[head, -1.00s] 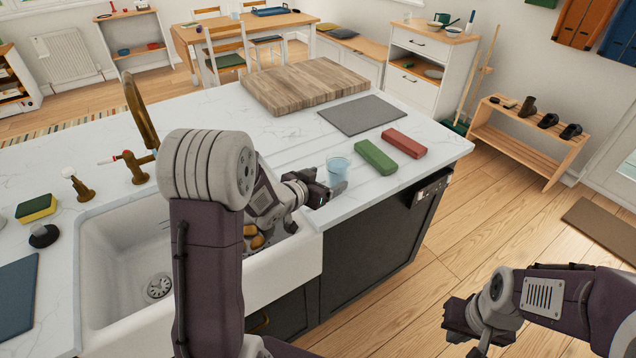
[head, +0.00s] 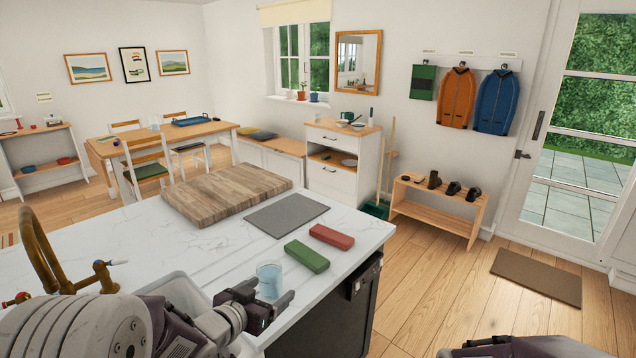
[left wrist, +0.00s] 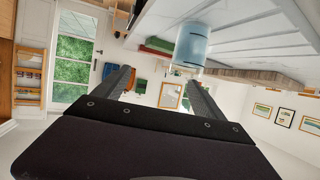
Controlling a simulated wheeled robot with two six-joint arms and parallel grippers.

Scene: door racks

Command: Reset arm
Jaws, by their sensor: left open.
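My left gripper (head: 268,298) is open in the head view, low over the counter's front edge near the sink. A clear bluish glass (head: 270,281) stands upright on the counter just behind its fingers. In the left wrist view the two dark fingers (left wrist: 160,80) are spread with nothing gripped between them. The glass (left wrist: 191,46) shows just past the tip of the right-hand finger, in an upside-down view. I cannot tell whether finger and glass touch. Only part of my right arm shows at the bottom right of the head view; its jaws are out of frame.
Green (head: 307,256) and red (head: 332,237) blocks lie on the counter beyond the glass, beside a grey mat (head: 287,215) and a wooden board (head: 228,192). A brass tap (head: 40,250) rises at the left by the sink. Open floor lies right of the counter.

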